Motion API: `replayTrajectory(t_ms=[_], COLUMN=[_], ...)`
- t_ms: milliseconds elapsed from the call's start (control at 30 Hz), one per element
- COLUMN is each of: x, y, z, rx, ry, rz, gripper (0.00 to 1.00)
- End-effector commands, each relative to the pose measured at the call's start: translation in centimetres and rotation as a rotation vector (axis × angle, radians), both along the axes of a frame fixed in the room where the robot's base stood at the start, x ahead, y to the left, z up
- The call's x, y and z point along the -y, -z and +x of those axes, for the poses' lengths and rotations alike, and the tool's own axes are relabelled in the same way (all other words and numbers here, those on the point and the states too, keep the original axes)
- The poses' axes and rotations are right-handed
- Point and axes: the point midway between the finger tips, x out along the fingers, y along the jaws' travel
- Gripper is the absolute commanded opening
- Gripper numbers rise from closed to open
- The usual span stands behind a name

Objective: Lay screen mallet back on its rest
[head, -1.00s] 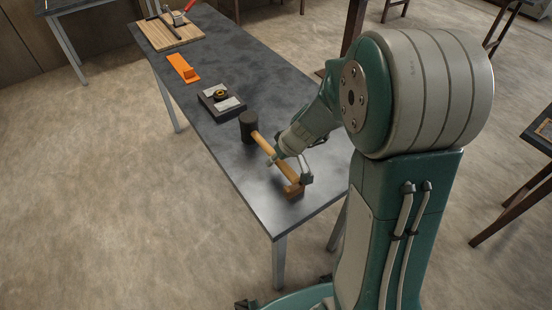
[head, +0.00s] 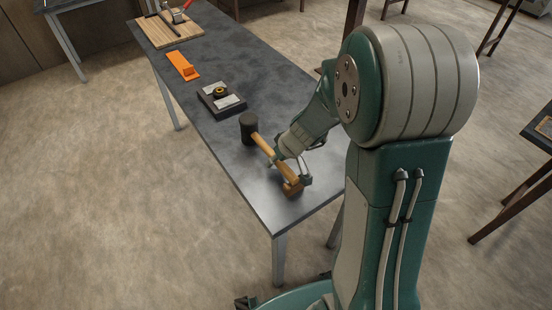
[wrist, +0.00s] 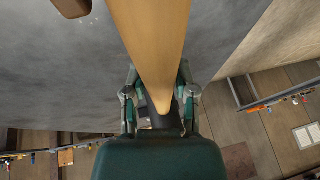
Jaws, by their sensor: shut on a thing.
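The screen mallet has a dark, blunt head (head: 248,124) and a pale wooden handle (head: 262,144). It lies slanted over the near part of the grey table. My gripper (head: 287,164) is shut on the handle, which also fills the middle of the wrist view (wrist: 155,35) between my fingers (wrist: 160,98). A brown wooden block (head: 293,189), apparently the rest, is at the handle's near end; part of it shows at the top left in the wrist view (wrist: 70,7). I cannot tell whether the handle touches it.
The table's near corner is clear. Another table (head: 541,124) stands at the far right.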

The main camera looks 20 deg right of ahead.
Motion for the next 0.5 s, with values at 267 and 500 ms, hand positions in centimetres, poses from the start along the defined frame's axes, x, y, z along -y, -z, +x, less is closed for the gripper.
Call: replayTrajectory(t_ms=[267, 500], x=[0.01, 0.01], y=[0.16, 0.17], z=[0.05, 0.03], rx=[0.001, 0.001], ry=[-0.001, -0.001], rz=[-0.001, -0.001], gripper=[0.76, 0.76])
